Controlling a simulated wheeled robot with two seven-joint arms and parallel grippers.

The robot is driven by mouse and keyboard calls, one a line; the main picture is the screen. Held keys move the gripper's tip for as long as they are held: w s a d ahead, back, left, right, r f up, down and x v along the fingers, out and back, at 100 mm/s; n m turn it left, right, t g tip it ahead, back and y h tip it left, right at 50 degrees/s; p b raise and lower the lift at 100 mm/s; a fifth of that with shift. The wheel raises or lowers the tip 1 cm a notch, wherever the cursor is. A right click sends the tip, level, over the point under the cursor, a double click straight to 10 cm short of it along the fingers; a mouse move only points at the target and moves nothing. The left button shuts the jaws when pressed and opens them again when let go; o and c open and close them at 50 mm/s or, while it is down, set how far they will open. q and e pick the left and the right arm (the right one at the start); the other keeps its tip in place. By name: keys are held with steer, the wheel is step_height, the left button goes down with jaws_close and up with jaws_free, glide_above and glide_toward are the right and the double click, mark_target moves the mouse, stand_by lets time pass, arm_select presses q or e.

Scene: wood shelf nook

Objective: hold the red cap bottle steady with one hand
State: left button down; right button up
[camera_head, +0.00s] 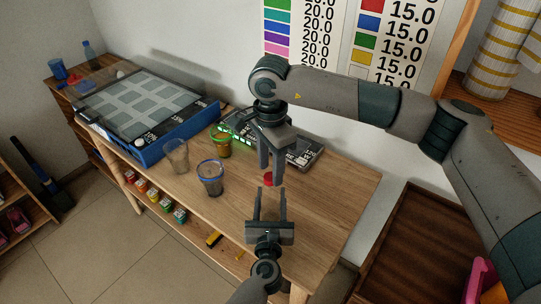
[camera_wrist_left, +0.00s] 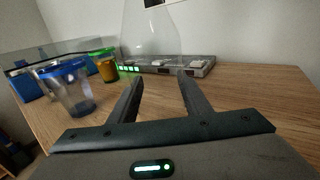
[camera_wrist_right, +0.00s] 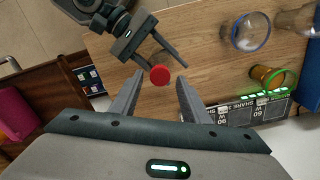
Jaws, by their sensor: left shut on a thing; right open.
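The red cap (camera_head: 268,180) of the bottle shows between my two grippers near the table's front edge. The bottle's clear body (camera_wrist_left: 150,35) is faint in the left wrist view, just beyond the fingers. My left gripper (camera_head: 269,192) reaches in from below and is shut on the bottle, its fingers on either side below the cap. My right gripper (camera_head: 270,168) points down above the cap, open and empty. In the right wrist view the red cap (camera_wrist_right: 160,75) lies just beyond and between the open fingertips, apart from them.
A blue-rimmed cup (camera_head: 210,178), a green-rimmed cup (camera_head: 221,142) with orange contents and a clear cup (camera_head: 176,156) stand left of the grippers. A dark device (camera_head: 305,153) lies behind. A blue tray box (camera_head: 150,148) fills the table's left. The table's right end is clear.

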steer(key=shift+f, duration=0.9)
jaws_close()
steer(key=m, duration=0.4)
steer(key=shift+m, duration=0.4)
steer(key=m, duration=0.4)
steer(key=shift+o, duration=0.7)
jaws_free()
